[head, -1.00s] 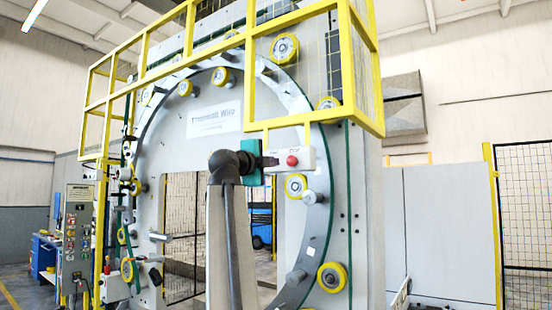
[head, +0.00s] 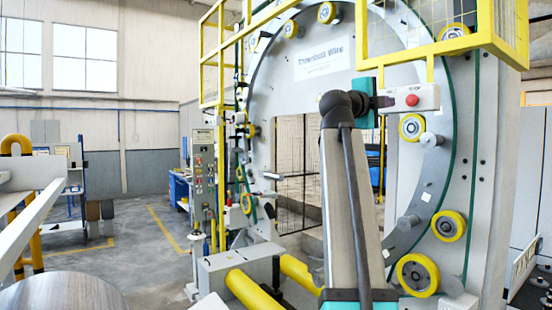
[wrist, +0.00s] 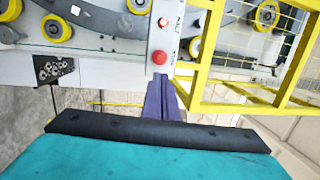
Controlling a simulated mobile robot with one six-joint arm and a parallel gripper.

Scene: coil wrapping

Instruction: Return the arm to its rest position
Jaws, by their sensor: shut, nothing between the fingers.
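My arm rises in front of the coil wrapping machine (head: 440,180) in the head view, bent at a dark joint. My gripper (head: 384,102) shows there as a small dark piece beyond my teal wrist part. In the wrist view my gripper (wrist: 163,92) is a pair of dark purple fingers, shut together and empty. They point at the control box (head: 416,97) with a red STOP button (head: 412,99). The button also shows in the wrist view (wrist: 159,57), just beyond the fingertips. I cannot tell whether the fingers touch the box.
A yellow mesh guard (head: 440,50) hangs close above and beside my gripper. Yellow rollers (head: 449,226) line the machine's ring. Yellow bars (head: 250,292) lie low in front. A control panel (head: 203,175) stands left of the ring. Open grey floor (head: 150,235) lies farther left.

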